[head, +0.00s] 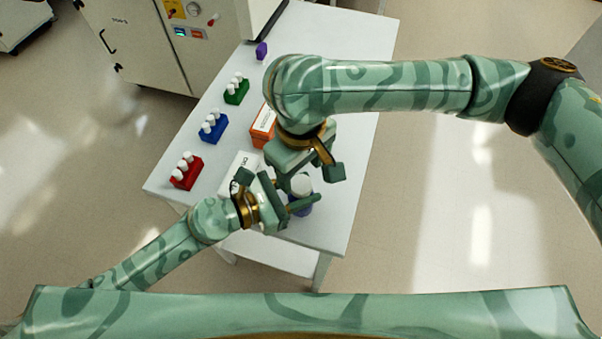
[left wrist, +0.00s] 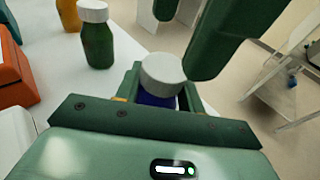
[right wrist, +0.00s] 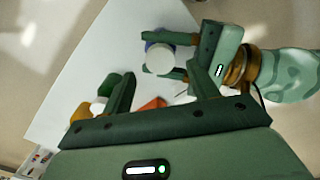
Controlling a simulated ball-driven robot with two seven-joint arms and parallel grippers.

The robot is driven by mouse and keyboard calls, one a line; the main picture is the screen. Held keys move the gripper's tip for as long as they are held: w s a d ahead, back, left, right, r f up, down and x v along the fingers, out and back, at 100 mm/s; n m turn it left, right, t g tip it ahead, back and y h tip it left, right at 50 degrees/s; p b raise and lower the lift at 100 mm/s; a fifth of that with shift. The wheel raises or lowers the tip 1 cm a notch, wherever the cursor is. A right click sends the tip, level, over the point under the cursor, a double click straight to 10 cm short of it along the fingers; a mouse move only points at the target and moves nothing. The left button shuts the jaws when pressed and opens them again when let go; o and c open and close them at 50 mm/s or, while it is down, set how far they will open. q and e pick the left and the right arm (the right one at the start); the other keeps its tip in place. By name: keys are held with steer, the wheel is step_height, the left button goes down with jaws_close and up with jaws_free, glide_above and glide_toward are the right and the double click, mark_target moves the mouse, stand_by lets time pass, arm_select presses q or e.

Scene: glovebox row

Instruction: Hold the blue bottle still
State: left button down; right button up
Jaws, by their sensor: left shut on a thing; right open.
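The blue bottle stands on the white table near its front right edge; its white cap shows in the head view (head: 300,185), and its blue body (head: 303,209) is partly hidden by fingers. My left gripper (head: 299,199) is shut on the bottle from the side. The left wrist view shows the cap (left wrist: 162,72) above the blue body (left wrist: 157,99) between the jaws. My right gripper (head: 310,177) is open and empty above the bottle. In the right wrist view the cap (right wrist: 161,60) lies between and beyond its spread fingers.
Red (head: 186,173), blue (head: 213,128) and green (head: 236,93) racks hold white-capped vials along the table's left side. An orange box (head: 263,122) and a white box (head: 238,166) lie nearer the middle. Green (left wrist: 98,45) and orange (left wrist: 69,16) bottles stand nearby.

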mark_target(301, 184)
step_height(301, 184, up, 3)
steer(key=shift+f+m, duration=0.1)
steer(key=shift+m, duration=1.1)
steer(key=shift+r+m, duration=0.3)
steer(key=shift+m, duration=0.1)
steer(key=shift+f, duration=0.25)
step_height(301, 184, down, 7)
steer(key=shift+f, duration=0.15)
steer(key=c, duration=1)
steer(key=shift+n, duration=1.6)
steer(key=o, duration=1.1)
steer(key=shift+c, duration=0.2)
